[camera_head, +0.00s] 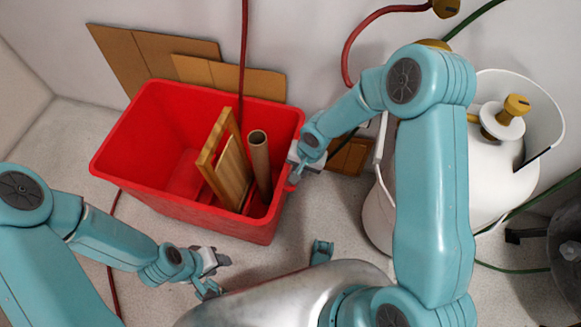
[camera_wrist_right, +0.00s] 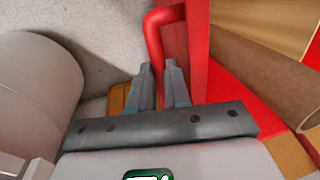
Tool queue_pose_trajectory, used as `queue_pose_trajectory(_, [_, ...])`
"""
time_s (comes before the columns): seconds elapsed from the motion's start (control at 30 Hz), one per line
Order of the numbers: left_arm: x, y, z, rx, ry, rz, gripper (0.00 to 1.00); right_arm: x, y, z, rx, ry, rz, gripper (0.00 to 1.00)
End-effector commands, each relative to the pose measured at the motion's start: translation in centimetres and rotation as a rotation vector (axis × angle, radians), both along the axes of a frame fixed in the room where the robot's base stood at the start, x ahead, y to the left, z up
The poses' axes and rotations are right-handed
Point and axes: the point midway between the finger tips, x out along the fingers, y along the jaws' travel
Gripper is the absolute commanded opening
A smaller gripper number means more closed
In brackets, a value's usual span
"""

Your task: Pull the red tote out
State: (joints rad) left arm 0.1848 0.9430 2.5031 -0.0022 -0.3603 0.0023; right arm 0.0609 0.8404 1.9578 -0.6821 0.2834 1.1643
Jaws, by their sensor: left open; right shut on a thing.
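The red tote (camera_head: 180,208) stands on the floor against the back wall, open at the top. It holds a wooden frame and a cardboard tube. My right gripper (camera_head: 295,168) is at the tote's right side, shut on its red handle. In the right wrist view, the fingertips (camera_wrist_right: 158,66) are close together at the looped handle (camera_wrist_right: 153,32), beside the tote wall (camera_wrist_right: 197,50); the exact contact is partly hidden. My left gripper (camera_head: 221,277) is open and empty, low in front of the tote and apart from it.
A white gas tank (camera_head: 378,215) stands right of the tote. Flat cardboard (camera_head: 150,52) leans on the wall behind it. The floor to the front left (camera_head: 85,170) is mostly clear.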

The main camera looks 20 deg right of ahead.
Motion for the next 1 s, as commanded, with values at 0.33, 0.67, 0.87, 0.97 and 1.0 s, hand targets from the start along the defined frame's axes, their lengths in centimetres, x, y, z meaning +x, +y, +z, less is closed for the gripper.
queue_pose_trajectory(0.33, [0.4,0.4,-1.8,0.003,-0.007,0.015,0.43,-3.0,-4.8,-0.1,-0.002,-0.002,-0.006,0.00])
queue_pose_trajectory(0.67, [0.4,0.4,-1.8,0.004,-0.007,0.017,0.43,-3.4,-5.3,0.1,-0.002,-0.003,-0.003,0.00])
queue_pose_trajectory(0.87, [0.4,0.4,-1.8,0.003,-0.007,0.017,0.43,-3.4,-5.3,0.1,-0.002,-0.003,-0.003,0.42])
queue_pose_trajectory(0.97, [0.4,0.4,-1.8,0.003,-0.007,0.017,0.43,-3.5,-5.2,0.0,-0.001,-0.002,-0.003,0.42])
queue_pose_trajectory(1.0, [0.4,0.4,-1.8,0.003,-0.007,0.017,0.43,-3.5,-5.2,0.0,-0.001,-0.002,-0.003,0.42])
